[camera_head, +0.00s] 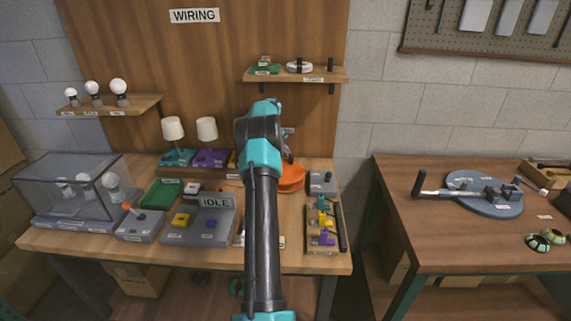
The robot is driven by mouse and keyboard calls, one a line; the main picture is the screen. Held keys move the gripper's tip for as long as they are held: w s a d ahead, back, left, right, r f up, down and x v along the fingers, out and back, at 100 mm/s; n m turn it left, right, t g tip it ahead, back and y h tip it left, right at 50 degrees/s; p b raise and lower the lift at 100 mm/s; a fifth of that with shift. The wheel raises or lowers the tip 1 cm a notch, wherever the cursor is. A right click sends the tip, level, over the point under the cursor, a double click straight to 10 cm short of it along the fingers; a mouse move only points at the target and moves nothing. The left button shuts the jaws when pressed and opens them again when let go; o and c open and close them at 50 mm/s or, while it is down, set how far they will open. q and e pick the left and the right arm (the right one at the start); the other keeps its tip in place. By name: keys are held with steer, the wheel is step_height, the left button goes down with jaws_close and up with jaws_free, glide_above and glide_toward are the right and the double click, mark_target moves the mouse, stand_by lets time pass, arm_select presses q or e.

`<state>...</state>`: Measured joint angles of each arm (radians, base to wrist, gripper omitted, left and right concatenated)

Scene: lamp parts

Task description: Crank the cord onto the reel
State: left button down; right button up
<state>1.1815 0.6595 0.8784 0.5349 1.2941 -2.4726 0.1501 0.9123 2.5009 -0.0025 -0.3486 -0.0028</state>
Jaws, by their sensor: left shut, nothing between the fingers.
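On the right table lies a round blue-grey plate (485,207) with dark blocks on it. A crank-like silver bar (440,192) with an upright black grip (419,183) reaches out from its left side. I cannot tell for sure which thing is the reel. My right gripper is not in view.
A gap separates the tables. The right table's front left (430,250) is clear.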

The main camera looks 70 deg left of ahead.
arm_select(q)
steer(key=shift+s+d+r, duration=0.15)
steer(key=shift+s+d, duration=0.4)
steer(key=shift+d, duration=1.05)
steer(key=shift+s+d+r, duration=0.2)
steer(key=shift+s+d, duration=0.4)
steer(key=shift+d, duration=1)
steer(key=shift+s+d+r, duration=0.15)
steer(key=shift+s+d, duration=0.4)
steer(key=shift+d, duration=1.05)
steer(key=shift+d+f, duration=0.1)
step_height(320, 180, down, 4)
steer(key=w+d+r+n+g, duration=0.1)
steer(key=w+d+g, duration=0.1)
steer(key=g, duration=0.6)
steer(key=w+a+r+g+y, duration=0.1)
steer(key=w+r+g+y, duration=0.1)
steer(key=w+y, duration=0.3)
steer(key=w+r+n+g+y, duration=0.1)
steer(key=w+r+g+y, duration=0.1)
steer(key=w+y, duration=0.3)
steer(key=w+r, duration=0.1)
steer(key=w, duration=0.3)
steer(key=shift+a+r+g, duration=0.25)
steer(key=shift+a+g, duration=0.05)
steer(key=shift+a, duration=0.05)
